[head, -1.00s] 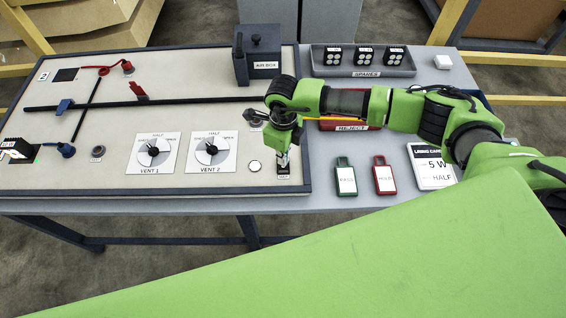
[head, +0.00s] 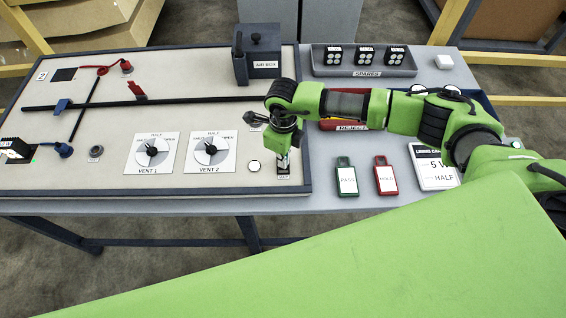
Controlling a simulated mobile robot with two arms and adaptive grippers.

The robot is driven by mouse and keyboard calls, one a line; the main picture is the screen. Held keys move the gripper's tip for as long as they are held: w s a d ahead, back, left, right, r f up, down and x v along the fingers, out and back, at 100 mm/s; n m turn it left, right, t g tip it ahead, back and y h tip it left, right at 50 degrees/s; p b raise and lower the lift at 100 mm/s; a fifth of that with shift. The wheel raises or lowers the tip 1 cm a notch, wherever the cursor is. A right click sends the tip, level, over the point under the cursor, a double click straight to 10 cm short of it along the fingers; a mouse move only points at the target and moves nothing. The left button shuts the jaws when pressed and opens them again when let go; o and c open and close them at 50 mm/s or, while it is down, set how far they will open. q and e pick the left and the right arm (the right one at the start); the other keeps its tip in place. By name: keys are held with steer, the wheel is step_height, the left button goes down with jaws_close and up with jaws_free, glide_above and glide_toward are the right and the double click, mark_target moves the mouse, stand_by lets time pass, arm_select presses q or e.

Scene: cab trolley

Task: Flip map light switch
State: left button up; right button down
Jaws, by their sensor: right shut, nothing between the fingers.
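The map light switch (head: 283,180) is a small dark plate with a label under it, near the front right corner of the beige panel (head: 110,183). My right gripper (head: 282,165) points down right at it, shut and empty, and hides its upper part. I cannot tell whether the fingertips touch the switch or which way it is set. A round pale button or lamp (head: 254,166) sits just left of the gripper. My left gripper is not in view.
Two vent dials (head: 151,152) and (head: 211,151) lie left on the panel. A green tag (head: 346,180), a red tag (head: 385,179) and a card (head: 431,168) lie right of it. Behind are a red reject tray (head: 330,125), a spares tray (head: 318,69) and a dark box (head: 262,50).

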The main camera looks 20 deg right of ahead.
steer(key=shift+f, duration=0.4)
steer(key=shift+r, duration=0.2)
steer(key=shift+r+p, duration=1.9)
steer(key=shift+r, duration=1.5)
